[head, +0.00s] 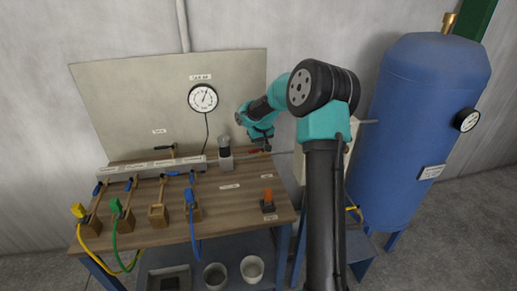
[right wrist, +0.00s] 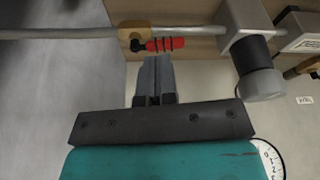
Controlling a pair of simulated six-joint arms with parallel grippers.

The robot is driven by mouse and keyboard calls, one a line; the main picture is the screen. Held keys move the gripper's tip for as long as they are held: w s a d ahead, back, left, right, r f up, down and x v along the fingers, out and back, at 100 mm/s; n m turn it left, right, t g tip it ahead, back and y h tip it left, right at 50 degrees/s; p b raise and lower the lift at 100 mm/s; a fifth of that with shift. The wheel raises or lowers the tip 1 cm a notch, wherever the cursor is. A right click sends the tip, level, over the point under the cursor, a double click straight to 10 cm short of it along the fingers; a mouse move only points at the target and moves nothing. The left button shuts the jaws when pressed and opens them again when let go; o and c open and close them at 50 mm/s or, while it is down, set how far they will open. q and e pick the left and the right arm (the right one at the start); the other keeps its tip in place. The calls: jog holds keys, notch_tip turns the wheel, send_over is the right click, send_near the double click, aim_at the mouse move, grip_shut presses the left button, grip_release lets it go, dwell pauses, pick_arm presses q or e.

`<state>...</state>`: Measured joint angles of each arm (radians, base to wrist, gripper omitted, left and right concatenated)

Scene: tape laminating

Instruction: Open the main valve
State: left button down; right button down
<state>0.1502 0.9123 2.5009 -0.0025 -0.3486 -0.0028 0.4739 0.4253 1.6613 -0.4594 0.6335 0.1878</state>
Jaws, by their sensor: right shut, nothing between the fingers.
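The main valve has a brass body (right wrist: 133,34) on a grey pipe, with a red ribbed handle (right wrist: 165,44). In the right wrist view the handle lies roughly parallel to the pipe, just beside it. In the head view the red handle (head: 254,153) is a small patch at the bench's back right, partly hidden by my gripper. My right gripper (head: 263,147) is shut and empty. In the right wrist view its fingertips (right wrist: 154,59) are close to the handle's side; I cannot tell whether they touch it. My left gripper is not in view.
A grey filter unit (head: 225,152) stands beside the valve on the pipe. A blue tank (head: 415,130) stands at right. A gauge (head: 203,98) hangs on the back panel. Blue-handled valves and coloured hoses line the bench's left. An orange switch (head: 267,196) sits at the front right.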

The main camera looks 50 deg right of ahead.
aim_at(254, 151)
jog(key=v, duration=0.5)
jog(key=shift+a, duration=0.1)
jog(key=s+a, duration=0.1)
jog(key=s+a+r, duration=0.1)
jog(key=s, duration=0.1)
jog(key=shift+a+m, duration=0.15)
jog(key=shift+m, duration=0.15)
jog(key=shift+f, duration=0.15)
jog(key=w+d+f, duration=0.3)
jog(key=w+f, duration=0.3)
jog(key=f, duration=0.4)
dwell(0.3)
